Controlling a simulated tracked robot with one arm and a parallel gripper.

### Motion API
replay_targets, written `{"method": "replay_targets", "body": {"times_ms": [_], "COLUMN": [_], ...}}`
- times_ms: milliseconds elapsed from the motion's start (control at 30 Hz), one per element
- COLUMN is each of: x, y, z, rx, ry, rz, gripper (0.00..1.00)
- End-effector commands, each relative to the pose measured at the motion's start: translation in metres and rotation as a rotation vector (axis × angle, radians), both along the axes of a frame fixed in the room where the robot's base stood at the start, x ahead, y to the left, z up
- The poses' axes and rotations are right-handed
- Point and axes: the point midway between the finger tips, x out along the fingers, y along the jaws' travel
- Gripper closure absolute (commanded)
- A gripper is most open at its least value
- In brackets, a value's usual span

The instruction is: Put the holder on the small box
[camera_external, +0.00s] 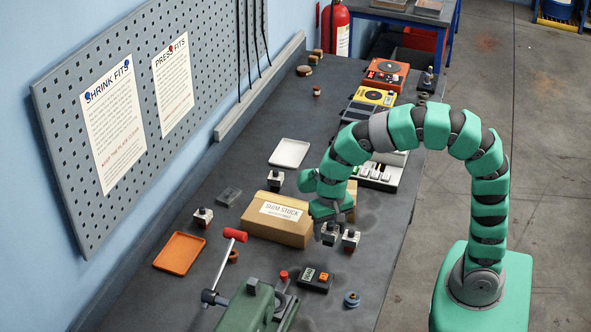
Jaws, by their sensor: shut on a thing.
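My gripper (327,217) points down just right of the cardboard box and is shut on a holder (330,235), a small pale block with a dark top. My fingers partly cover it, and I cannot tell whether it touches the bench. A similar block (350,241) stands close on its right. The cardboard box (272,224) labelled "SHIM STOCK" lies on the bench, its right end partly hidden by my gripper. A small dark grey box (228,197) lies flat to its left. Which of these boxes the task means is unclear.
Two more similar blocks stand at left (203,217) and behind the carton (276,182). An orange tray (180,251), a white tray (290,153), a green vise (250,308) with a red-tipped lever and a black meter (315,279) surround the carton. Bare bench (240,165) lies behind.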

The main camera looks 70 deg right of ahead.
Motion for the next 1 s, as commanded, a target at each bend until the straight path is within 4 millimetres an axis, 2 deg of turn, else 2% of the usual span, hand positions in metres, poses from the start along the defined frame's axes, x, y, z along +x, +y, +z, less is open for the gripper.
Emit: {"method": "replay_targets", "body": {"times_ms": [33, 200, 400, 567, 1000], "x": [0.004, 0.013, 0.016, 0.029, 0.098], "y": [-0.015, -0.054, -0.078, -0.082, -0.085], "z": [0.013, 0.029, 0.037, 0.034, 0.027], "rx": [0.001, 0.001, 0.0, 0.0, 0.0], "ry": [-0.001, -0.002, 0.0, 0.004, 0.003], "rz": [-0.004, 0.008, 0.018, 0.022, 0.022], "gripper": [0.77, 0.77, 0.77, 0.77, 0.77]}}
